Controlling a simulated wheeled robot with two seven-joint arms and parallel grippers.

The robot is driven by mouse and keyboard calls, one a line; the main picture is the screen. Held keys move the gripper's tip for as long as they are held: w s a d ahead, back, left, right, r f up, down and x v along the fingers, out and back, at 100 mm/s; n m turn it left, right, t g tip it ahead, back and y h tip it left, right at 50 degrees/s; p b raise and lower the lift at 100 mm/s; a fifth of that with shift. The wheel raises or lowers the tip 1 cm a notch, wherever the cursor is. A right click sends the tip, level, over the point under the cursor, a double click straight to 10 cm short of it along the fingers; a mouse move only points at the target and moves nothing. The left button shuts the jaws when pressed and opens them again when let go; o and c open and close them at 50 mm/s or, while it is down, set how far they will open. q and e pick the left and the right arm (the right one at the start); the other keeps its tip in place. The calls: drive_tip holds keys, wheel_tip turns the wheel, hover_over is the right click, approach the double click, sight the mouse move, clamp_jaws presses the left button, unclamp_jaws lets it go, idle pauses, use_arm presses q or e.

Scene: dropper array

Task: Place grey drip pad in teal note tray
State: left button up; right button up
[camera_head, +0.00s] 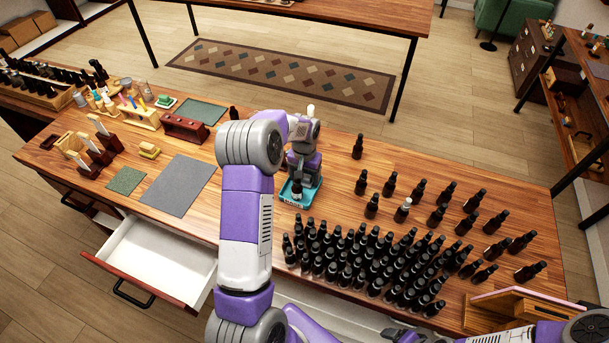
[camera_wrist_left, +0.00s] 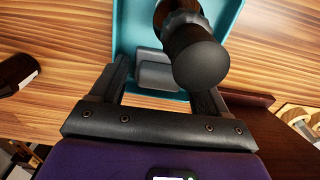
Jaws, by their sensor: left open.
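The teal note tray (camera_head: 289,201) lies on the wooden bench in front of my left arm and fills the top middle of the left wrist view (camera_wrist_left: 122,40). A dark bottle with a round black cap (camera_wrist_left: 200,65) stands at the tray and shows in the head view (camera_head: 297,190). My left gripper (camera_head: 300,172) is open above the tray, its fingers spread in the left wrist view (camera_wrist_left: 165,85). A small grey block shape (camera_wrist_left: 154,70) shows between the fingers; I cannot tell whether it is the drip pad or a finger part.
Many dark bottles (camera_head: 370,260) crowd the bench to the right of the tray. A large grey mat (camera_head: 180,185) and a small green mat (camera_head: 125,181) lie to the left. A drawer (camera_head: 150,260) stands open at the front.

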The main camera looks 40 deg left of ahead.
sight(305, 176)
use_arm(q)
drive_tip(key=shift+r, duration=0.1)
wheel_tip(305, 176, up, 12)
drive_tip(key=shift+p, duration=0.3)
drive_tip(key=shift+r, duration=0.1)
idle(0.5)
